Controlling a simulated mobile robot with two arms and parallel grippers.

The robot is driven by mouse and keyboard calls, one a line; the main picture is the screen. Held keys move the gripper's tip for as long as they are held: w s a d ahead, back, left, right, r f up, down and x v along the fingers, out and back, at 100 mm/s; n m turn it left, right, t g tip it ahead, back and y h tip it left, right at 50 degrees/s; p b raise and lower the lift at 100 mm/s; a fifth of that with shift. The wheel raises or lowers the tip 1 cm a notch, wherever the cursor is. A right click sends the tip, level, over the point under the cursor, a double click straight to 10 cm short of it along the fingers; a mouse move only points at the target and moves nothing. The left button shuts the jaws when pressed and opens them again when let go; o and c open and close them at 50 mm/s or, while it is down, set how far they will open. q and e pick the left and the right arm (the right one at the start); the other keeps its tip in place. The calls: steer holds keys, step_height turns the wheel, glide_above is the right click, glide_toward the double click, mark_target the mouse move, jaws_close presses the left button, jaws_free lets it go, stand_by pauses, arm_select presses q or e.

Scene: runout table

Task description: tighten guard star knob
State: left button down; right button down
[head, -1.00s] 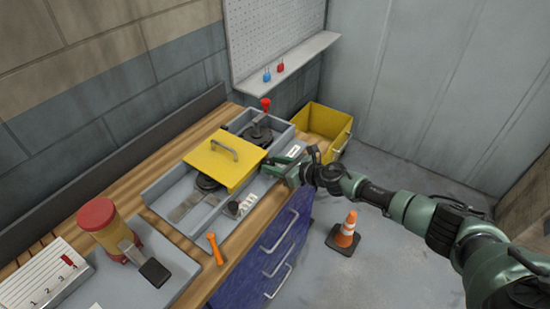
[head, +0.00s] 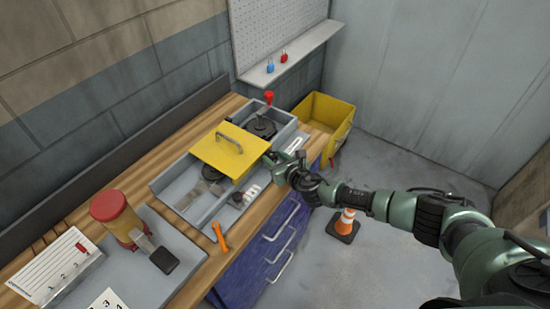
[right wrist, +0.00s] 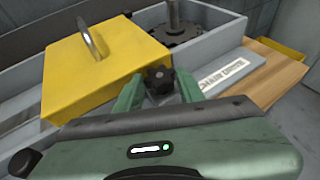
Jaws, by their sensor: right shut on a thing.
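The yellow guard (head: 230,151) with its arched handle sits over the grey machine trough on the bench; it also shows in the right wrist view (right wrist: 104,68). The dark star knob (right wrist: 160,80) is at the guard's right side. My right gripper (right wrist: 160,88) is shut on the star knob, one green finger on each side of it. In the head view my right gripper (head: 274,158) is at the guard's right edge and mostly hides the knob. My left gripper is not in view.
A dark round part with a red-topped lever (head: 268,98) is behind the guard. An orange-handled tool (head: 220,237) lies on the bench front. A yellow bin (head: 322,118) stands beyond the bench, and a traffic cone (head: 345,222) on the floor. A red-capped container (head: 115,215) is at left.

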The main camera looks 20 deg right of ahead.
steer(key=c, duration=0.9)
jaws_free()
